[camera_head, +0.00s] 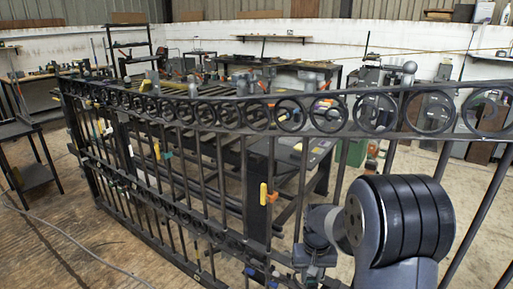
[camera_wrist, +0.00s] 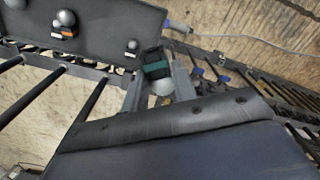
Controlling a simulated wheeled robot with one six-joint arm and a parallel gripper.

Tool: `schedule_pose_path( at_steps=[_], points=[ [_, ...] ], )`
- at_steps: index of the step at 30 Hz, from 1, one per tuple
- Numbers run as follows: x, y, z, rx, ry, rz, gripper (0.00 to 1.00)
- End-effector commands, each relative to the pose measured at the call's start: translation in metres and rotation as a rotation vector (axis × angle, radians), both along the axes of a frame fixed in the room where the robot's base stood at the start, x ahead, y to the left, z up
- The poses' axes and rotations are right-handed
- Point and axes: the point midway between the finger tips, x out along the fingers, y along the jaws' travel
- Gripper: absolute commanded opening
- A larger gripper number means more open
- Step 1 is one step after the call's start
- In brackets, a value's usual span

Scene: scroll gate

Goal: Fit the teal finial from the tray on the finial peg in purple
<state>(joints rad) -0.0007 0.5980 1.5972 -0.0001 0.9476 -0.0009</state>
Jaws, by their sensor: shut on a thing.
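My gripper (camera_wrist: 158,84) is shut on the teal finial (camera_wrist: 158,70), a dark block with a teal band and a grey ball beside it. In the head view my gripper (camera_head: 313,268) is low in front of the dark gate (camera_head: 270,145); the finial cannot be made out there. The tray (camera_wrist: 105,18) is at the upper left of the wrist view, apart from the gripper. It bears several grey ball-topped finials, one with an orange band (camera_wrist: 65,28). I cannot make out a purple finial peg with certainty in either view.
The gate's ringed top rail and upright bars stand close to my arm. Yellow (camera_head: 263,193) and orange (camera_head: 273,197) pieces are on a gate post. A workbench (camera_head: 205,85) with clutter stands behind the gate. A grey cable (camera_head: 80,240) lies on the open wooden floor at left.

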Motion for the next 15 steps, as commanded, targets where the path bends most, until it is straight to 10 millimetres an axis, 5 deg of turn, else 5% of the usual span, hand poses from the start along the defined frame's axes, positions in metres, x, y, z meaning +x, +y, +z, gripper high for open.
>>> schedule_pose_path(
  at_steps=[15],
  points=[
    [-0.012, 0.000, 0.061, 0.000, 0.001, -0.002, 0.00]
  ],
)
